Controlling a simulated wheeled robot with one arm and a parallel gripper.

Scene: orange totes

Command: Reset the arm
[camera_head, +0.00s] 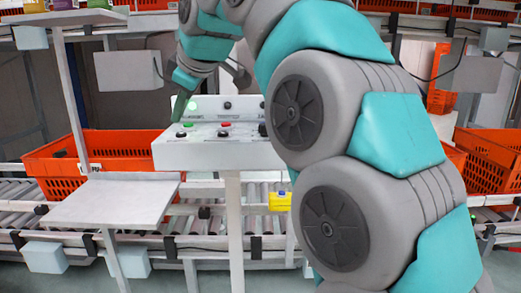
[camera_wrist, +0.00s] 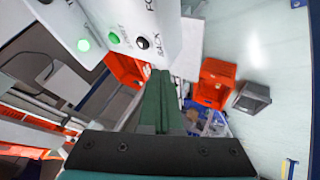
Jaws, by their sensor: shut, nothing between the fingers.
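My arm reaches up and over on the right of the head view and bends down to the left. My gripper (camera_head: 180,106) is at the left end of the white control panel (camera_head: 218,155), close to its buttons; whether it touches them cannot be told. In the wrist view the green fingers of my gripper (camera_wrist: 160,80) are together with nothing between them.
An orange tote (camera_head: 115,145) sits behind a white shelf (camera_head: 110,203) at the left. Another orange tote (camera_head: 490,160) is at the right. A roller conveyor (camera_head: 190,222) runs below. A yellow box (camera_head: 279,201) hangs under the panel. Grey boxes and racks stand behind.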

